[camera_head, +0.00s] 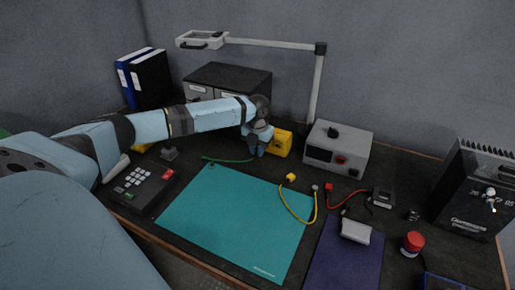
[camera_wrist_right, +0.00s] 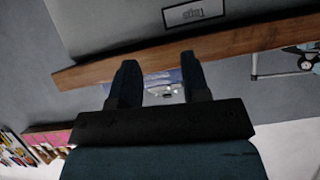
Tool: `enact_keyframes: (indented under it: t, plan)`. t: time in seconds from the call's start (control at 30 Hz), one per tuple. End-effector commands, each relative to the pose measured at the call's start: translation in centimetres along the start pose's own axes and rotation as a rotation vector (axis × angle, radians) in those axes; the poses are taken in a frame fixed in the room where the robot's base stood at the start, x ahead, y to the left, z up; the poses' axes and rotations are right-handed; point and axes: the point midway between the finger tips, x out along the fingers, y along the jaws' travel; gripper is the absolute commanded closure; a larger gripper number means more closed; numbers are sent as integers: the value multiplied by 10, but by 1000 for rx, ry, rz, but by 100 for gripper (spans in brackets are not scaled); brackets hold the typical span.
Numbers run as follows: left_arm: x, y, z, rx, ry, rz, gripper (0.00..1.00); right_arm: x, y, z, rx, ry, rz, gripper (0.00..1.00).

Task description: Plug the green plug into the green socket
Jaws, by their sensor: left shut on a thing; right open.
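My left gripper (camera_head: 257,148) is at the back of the bench, in front of the yellow box (camera_head: 282,142). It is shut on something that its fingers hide. A green cable (camera_head: 228,161) lies behind the teal mat and runs up to these fingers; the green plug itself cannot be made out. No green socket can be made out; the gripper and arm cover part of the yellow box. My right gripper (camera_wrist_right: 158,64) shows only in the right wrist view, open, with nothing seen between its fingers.
A grey instrument (camera_head: 337,148) stands right of the yellow box. A keypad box (camera_head: 141,188) stands left. A lamp post (camera_head: 316,85) rises behind.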

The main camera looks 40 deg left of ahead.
Motion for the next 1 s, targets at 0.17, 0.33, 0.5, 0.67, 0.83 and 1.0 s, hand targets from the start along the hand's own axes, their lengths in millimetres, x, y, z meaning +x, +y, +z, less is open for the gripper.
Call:
enact_keyframes:
  t: [0.17,0.33,0.5,0.67,0.83,1.0]
  plan:
    - [-1,0,0,0,0,0,100,-2,0,-3,0,0,0,57]
    - [-2,0,0,0,0,0,100,-4,-1,-8,0,0,0,57]
    - [-1,0,0,1,0,0,100,-6,-1,-12,0,1,0,57]
    - [0,0,0,0,0,0,100,-6,-1,-12,0,3,-1,57]
    - [0,0,0,0,0,0,100,-6,-2,-12,0,3,-2,57]
    - [0,0,0,0,0,0,100,-6,-2,-12,0,3,-2,57]
